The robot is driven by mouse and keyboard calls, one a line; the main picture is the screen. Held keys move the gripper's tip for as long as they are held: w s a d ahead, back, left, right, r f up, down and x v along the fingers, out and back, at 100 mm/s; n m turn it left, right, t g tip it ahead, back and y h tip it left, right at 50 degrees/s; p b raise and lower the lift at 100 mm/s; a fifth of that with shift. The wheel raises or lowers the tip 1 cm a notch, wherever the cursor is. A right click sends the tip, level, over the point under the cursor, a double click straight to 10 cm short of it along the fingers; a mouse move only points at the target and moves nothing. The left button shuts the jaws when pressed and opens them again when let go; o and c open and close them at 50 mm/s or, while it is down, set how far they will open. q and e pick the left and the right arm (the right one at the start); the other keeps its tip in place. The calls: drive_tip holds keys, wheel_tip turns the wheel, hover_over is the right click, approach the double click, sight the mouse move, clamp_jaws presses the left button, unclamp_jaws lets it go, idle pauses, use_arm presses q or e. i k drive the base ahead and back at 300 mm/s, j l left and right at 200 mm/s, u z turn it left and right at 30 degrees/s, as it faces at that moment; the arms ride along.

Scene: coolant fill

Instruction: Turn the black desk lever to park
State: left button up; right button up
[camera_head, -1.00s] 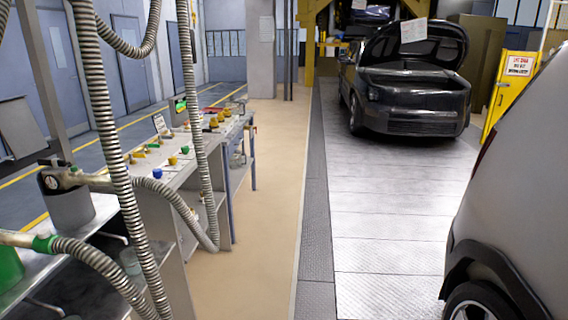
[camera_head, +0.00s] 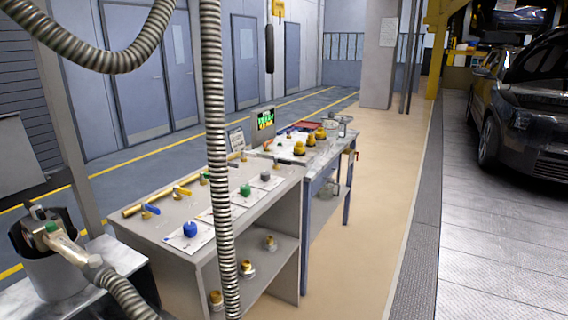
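A grey desk (camera_head: 165,235) stands left of centre. Blue (camera_head: 190,229), green (camera_head: 245,190) and dark grey (camera_head: 265,176) knobs sit on white plates along its front. Behind them runs a brass pipe (camera_head: 130,211) with small valve levers, including a blue one (camera_head: 151,209) and a yellow one (camera_head: 182,190). I cannot make out which small part is the black lever, or its position. A hanging ribbed hose hides part of the desk. Neither of my grippers is in view.
Ribbed hoses hang in front, one vertical (camera_head: 214,130). A second table (camera_head: 325,165) holds yellow-capped items (camera_head: 299,149). The tan floor (camera_head: 370,220) to the right is clear. A dark car (camera_head: 530,110) stands beyond.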

sight(276, 160)
drive_tip(key=i+l, duration=0.7)
drive_tip(key=i, duration=0.15)
